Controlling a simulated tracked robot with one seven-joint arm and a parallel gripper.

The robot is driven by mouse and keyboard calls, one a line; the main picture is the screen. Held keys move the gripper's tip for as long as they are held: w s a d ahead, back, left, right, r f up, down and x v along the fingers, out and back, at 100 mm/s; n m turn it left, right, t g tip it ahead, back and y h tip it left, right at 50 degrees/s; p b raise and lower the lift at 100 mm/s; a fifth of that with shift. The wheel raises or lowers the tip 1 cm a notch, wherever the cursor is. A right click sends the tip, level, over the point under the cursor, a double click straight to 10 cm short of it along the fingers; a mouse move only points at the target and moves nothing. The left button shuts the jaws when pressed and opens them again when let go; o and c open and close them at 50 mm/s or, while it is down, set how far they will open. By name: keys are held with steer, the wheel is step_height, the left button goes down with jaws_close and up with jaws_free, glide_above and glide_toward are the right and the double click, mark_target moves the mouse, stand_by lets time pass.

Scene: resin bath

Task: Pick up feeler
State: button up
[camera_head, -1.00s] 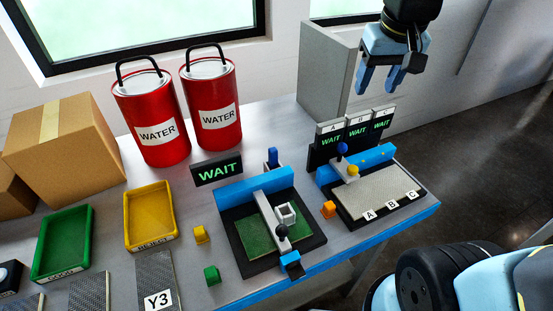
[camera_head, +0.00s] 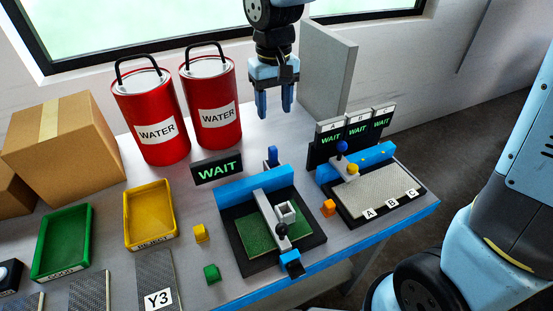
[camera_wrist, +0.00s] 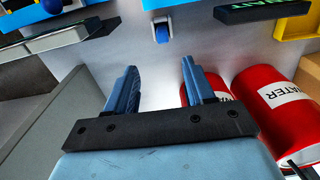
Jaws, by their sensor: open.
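No thing is labelled as the feeler. A small upright blue piece (camera_head: 272,155) with a grey lower part, possibly the feeler, stands just behind the left fixture's blue bar. It also shows in the wrist view (camera_wrist: 161,30), at the top and centred between my fingers. My gripper (camera_head: 275,106) is open and empty, pointing down above the back of the table, behind and above this piece. Its two blue fingers show spread apart in the wrist view (camera_wrist: 160,72), with bare table between them.
Two red WATER cans (camera_head: 218,106) stand left of my gripper, and a grey panel (camera_head: 328,68) stands to its right. The left fixture (camera_head: 240,190) and WAIT sign (camera_head: 217,171) are in front. Yellow (camera_head: 170,212) and green (camera_head: 87,238) trays lie further left.

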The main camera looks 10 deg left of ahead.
mark_target(273, 147)
steer(key=f, duration=1.3)
steer(key=shift+a+f, duration=0.2)
steer(key=shift+f, duration=0.15)
jaws_close()
